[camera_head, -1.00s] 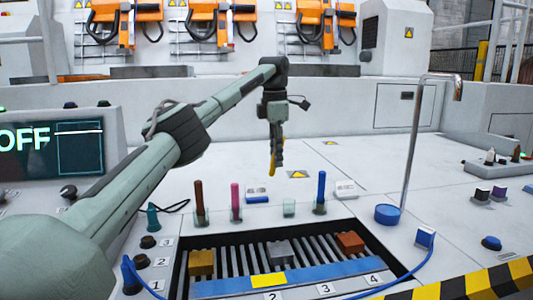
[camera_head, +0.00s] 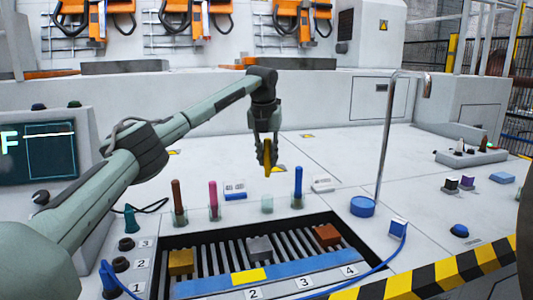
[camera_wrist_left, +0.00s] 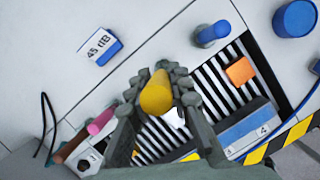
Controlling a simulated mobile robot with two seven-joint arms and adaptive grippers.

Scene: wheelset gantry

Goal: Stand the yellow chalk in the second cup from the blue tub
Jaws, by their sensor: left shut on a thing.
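My left gripper (camera_head: 266,160) is shut on the yellow chalk (camera_head: 268,157) and holds it above the panel. In the left wrist view the chalk (camera_wrist_left: 156,95) points toward the camera between the fingers. In the head view an empty clear cup (camera_head: 267,204) stands below the chalk, with a gap between. It is second from the blue tub (camera_head: 362,206). The nearest cup to the tub holds a blue chalk (camera_head: 298,181). Farther left, cups hold a pink chalk (camera_head: 213,194) and a brown chalk (camera_head: 177,196). My right gripper is out of view.
A slatted tray with an orange block (camera_head: 327,235), a grey block (camera_head: 259,248) and a yellow block (camera_head: 181,262) lies in front of the cups. A thin metal post (camera_head: 385,140) rises by the tub. White panel behind the cups is mostly clear.

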